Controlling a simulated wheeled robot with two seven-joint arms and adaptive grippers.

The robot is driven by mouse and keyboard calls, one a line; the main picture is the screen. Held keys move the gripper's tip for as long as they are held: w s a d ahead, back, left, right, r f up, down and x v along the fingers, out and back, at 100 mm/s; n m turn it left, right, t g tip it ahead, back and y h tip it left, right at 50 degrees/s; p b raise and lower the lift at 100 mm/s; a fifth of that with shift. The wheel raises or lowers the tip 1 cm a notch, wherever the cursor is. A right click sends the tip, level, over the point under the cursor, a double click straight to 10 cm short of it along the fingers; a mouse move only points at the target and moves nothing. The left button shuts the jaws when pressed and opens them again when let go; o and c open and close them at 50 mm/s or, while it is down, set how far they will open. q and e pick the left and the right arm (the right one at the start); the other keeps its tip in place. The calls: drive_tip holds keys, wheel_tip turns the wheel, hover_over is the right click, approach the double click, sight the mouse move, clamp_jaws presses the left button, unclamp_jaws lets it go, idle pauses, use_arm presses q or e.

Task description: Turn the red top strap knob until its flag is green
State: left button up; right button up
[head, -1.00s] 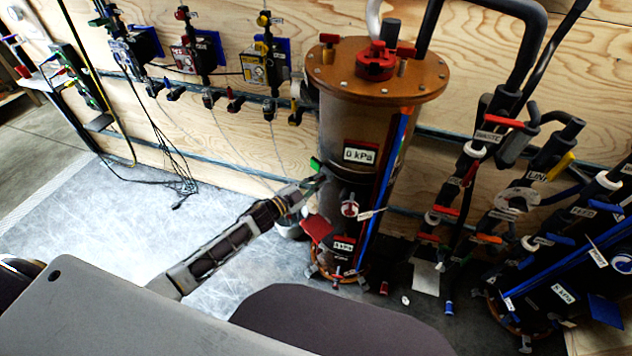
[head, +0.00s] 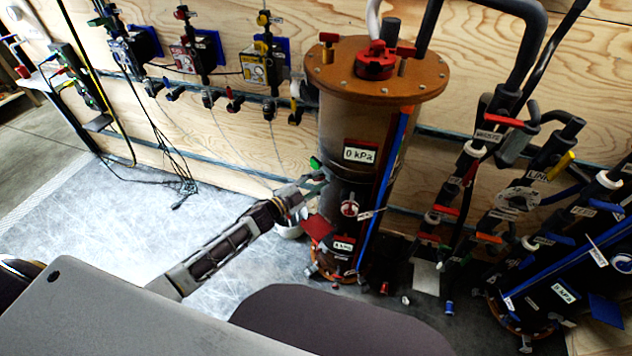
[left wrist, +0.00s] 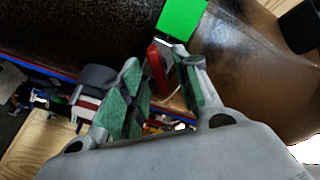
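The tall brown filter canister (head: 345,125) stands against the wooden wall. The flag of the top strap (head: 315,162) sticks out at its left side and is green; it shows bright green in the left wrist view (left wrist: 182,18). The red knob (left wrist: 157,68) stands between the green-padded fingers of my left gripper (left wrist: 158,88), with small gaps seeming to show on both sides. In the head view my left gripper (head: 316,186) is at the canister's left side, just under the green flag, and the knob is hidden there. My right gripper is not in view.
A red plate (head: 317,228) sits lower on the canister, close below my left gripper. A pale cup-like thing (head: 289,229) is behind my wrist. Pipes and valves (head: 485,140) crowd the right. Bare metal floor (head: 130,230) lies to the left.

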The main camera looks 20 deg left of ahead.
use_arm(q)
drive_tip(key=v, duration=1.2)
idle(0.9)
idle(0.6)
